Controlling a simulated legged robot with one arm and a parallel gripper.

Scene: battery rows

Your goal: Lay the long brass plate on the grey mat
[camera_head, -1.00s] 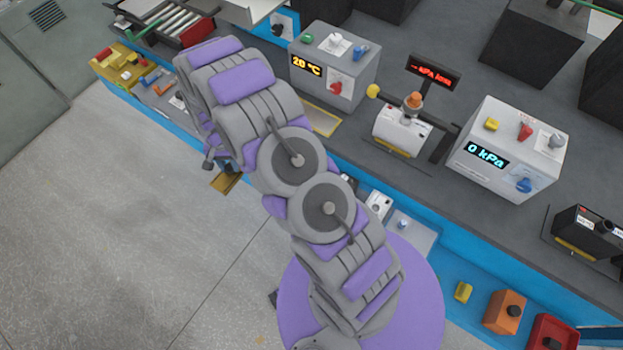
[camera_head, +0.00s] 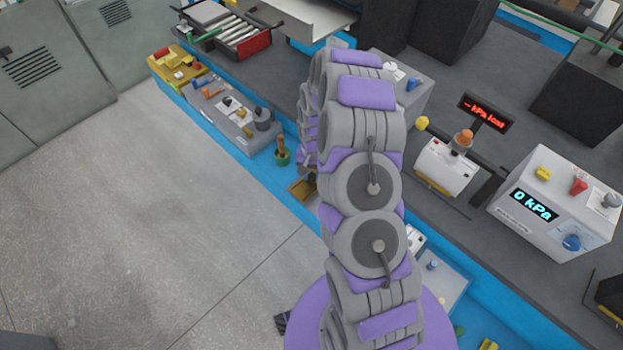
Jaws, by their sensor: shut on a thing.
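My arm crosses the middle of the view and hides most of its own end. My gripper (camera_head: 308,172) shows only in part, at the arm's left edge over the blue front edge of the bench. A brown, brass-coloured piece (camera_head: 300,189) shows just below it. It looks like part of the long brass plate, shut in the jaws; the rest is hidden and the fingertips are not clear. I cannot pick out the grey mat for sure; the arm covers part of the bench.
A grey tray with knobs and small parts (camera_head: 232,115) and a yellow tray (camera_head: 180,66) lie left of my arm. A white kPa box (camera_head: 548,205) and a smaller white device with a red display (camera_head: 447,165) stand right. The floor at left is clear.

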